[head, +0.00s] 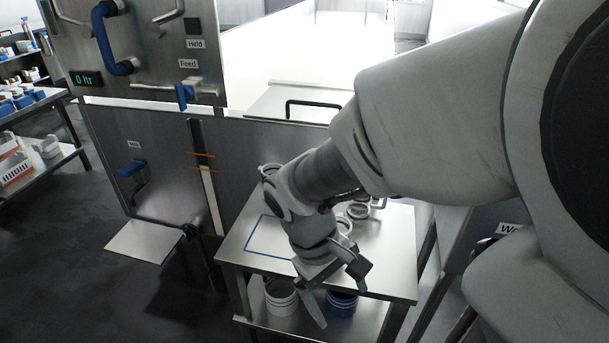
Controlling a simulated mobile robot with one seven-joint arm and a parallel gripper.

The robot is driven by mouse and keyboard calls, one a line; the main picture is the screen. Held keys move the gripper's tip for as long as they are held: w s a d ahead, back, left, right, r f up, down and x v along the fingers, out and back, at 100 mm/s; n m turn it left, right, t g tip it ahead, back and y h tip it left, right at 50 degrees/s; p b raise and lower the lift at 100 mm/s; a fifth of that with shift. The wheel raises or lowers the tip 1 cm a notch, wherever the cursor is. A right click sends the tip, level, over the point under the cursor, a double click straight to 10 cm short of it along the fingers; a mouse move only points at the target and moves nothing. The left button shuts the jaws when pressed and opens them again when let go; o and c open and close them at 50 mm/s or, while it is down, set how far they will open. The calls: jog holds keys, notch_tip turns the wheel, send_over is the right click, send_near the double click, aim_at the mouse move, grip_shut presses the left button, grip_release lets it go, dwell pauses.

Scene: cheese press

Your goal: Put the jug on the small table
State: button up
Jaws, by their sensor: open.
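A small steel table (388,280) with a blue outlined rectangle on its top stands at the lower centre. My gripper (340,306) is open and empty, pointing down at the front edge of this table. I cannot make out a jug for certain. Some pale round vessels (358,210) stand on the tabletop behind my arm and are partly hidden by it; I cannot tell whether one is the jug. My arm covers the middle of the tabletop.
A white bucket (281,299) and a blue bucket (342,304) stand on the lower shelf. A steel machine with a blue handle (133,168) and a protruding plate (143,247) is at left. Shelves (35,104) with containers stand far left. Dark floor (75,280) at lower left is clear.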

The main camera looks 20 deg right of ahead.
jog(key=a+r+m+t+y+p, duration=0.1)
jog(key=a+r+t+p, duration=0.1)
jog(key=r, duration=0.8)
jog(key=a+r+m+t+y+p, duration=0.1)
jog(key=r+t+p, duration=0.4)
jog(key=r, duration=0.6)
jog(key=shift+w+a+m+t+y+p, duration=0.3)
jog(key=shift+w+a+m+y+p, duration=0.05)
jog(key=shift+w+m+y+p, duration=0.15)
jog(key=shift+r, duration=0.1)
